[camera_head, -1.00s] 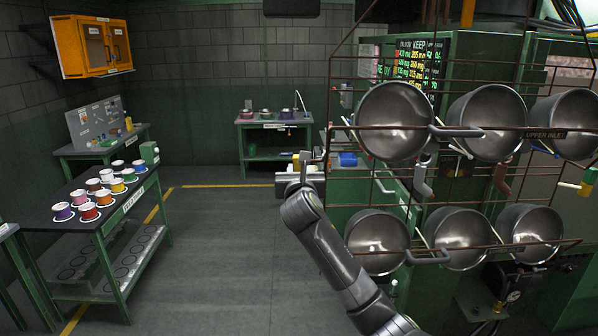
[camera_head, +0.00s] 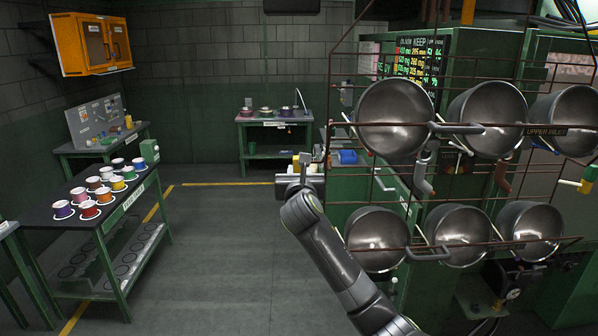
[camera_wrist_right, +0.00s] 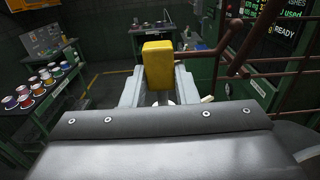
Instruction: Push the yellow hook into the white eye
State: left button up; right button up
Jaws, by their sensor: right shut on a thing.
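The yellow hook (camera_wrist_right: 158,65) shows in the right wrist view as an upright yellow block. My right gripper (camera_wrist_right: 159,92) is shut on it, with a grey finger on each side. In the head view my right gripper (camera_head: 300,174) is left of the wire pot rack, and the hook is too small there to make out clearly. A small white bit shows low between the fingers in the wrist view; I cannot tell whether it is the white eye. My left gripper is in neither view.
A brown wire rack (camera_head: 440,126) with several steel pots (camera_head: 395,118) stands close on the right; its bars show beside the gripper in the wrist view. A table (camera_head: 62,190) with coloured cups is at the left. The floor between is clear.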

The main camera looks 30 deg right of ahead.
jog(key=shift+f+b, duration=0.6)
jog(key=shift+f, duration=1.1)
jog(key=o, duration=1.1)
jog(key=shift+s, duration=0.1)
jog(key=b+v, duration=0.5)
jog(key=v, duration=1.2)
jog(key=shift+s, duration=0.15)
